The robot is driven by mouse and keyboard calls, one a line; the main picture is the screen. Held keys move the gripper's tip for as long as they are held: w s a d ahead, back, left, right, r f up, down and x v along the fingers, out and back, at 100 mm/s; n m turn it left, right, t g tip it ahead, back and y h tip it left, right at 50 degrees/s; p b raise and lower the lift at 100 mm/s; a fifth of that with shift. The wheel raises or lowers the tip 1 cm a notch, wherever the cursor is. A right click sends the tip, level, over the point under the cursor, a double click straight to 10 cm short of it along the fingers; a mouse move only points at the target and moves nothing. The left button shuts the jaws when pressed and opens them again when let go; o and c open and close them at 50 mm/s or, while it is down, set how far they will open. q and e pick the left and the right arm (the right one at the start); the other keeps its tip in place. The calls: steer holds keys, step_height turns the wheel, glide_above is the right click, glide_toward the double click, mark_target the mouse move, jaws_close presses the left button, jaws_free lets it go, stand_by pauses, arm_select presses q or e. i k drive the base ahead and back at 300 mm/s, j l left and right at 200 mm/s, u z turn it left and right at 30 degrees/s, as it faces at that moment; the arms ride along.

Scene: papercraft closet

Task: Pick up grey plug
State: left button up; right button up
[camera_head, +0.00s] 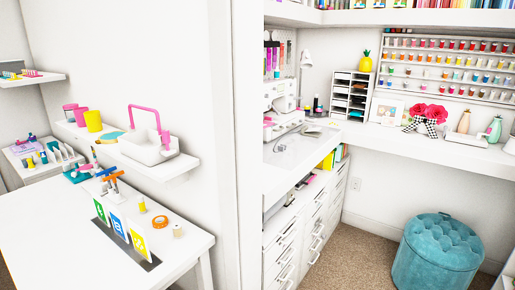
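I cannot make out a grey plug for certain in the head view. A small pale wall outlet (355,184) shows low on the right wall, under the counter; it is too small to tell whether a plug is in it. Neither of my grippers is in view.
A white table (185,243) at the front left holds number cards, tape rolls and small tools. A white drawer unit (312,222) stands in the middle. A teal tufted stool (437,253) sits on the carpet (352,258) at the right, with open floor beside it.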

mark_target(283, 147)
steer(key=i+l+u, duration=0.15)
steer(key=u, duration=0.25)
steer(key=i+l+u, duration=0.15)
steer(key=u, duration=0.2)
steer(key=l+u, duration=0.4)
steer(key=i, duration=0.05)
